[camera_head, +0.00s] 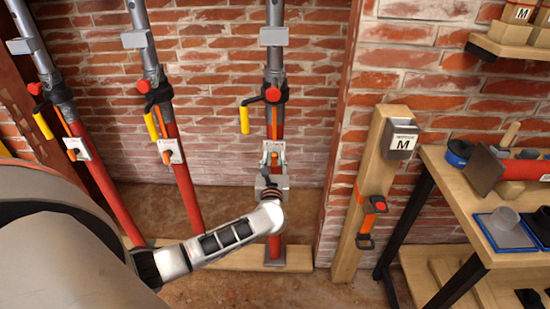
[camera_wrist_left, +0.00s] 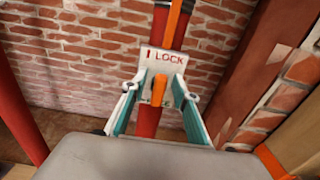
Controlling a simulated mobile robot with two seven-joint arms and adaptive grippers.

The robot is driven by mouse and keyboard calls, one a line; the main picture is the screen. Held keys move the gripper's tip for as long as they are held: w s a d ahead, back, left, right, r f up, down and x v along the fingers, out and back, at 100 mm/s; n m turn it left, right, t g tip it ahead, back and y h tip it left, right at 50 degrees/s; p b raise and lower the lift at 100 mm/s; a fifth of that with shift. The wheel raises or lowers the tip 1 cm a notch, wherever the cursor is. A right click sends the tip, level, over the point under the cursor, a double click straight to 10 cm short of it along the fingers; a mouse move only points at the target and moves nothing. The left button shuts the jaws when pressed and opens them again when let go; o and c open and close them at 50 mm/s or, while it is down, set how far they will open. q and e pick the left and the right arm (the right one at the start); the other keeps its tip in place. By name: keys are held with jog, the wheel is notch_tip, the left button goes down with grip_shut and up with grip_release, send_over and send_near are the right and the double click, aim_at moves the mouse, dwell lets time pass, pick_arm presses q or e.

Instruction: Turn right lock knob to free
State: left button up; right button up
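The right prop is a red post (camera_head: 275,238) with a grey upper tube, standing against the brick wall. Its white lock plate (camera_wrist_left: 162,62) reads "LOCK" at the top in the left wrist view; lower lettering is partly hidden. The orange lock knob (camera_wrist_left: 160,88) stands roughly upright on the plate, beneath that word. My left gripper (camera_head: 272,158) is at this plate in the head view. In the wrist view its teal-padded fingers (camera_wrist_left: 156,98) are spread on either side of the knob, with gaps visible. My right gripper is in neither view.
Two similar props, a middle one (camera_head: 186,195) and a left one (camera_head: 107,192), stand to the left. A yellow handle (camera_head: 244,118) hangs above the gripper. At right are a wooden post (camera_head: 346,245) and a workbench (camera_head: 458,190) with tools.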

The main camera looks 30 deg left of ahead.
pick_arm(q)
jog(key=shift+w+a, duration=0.25)
jog(key=shift+w, duration=0.15)
grip_shut()
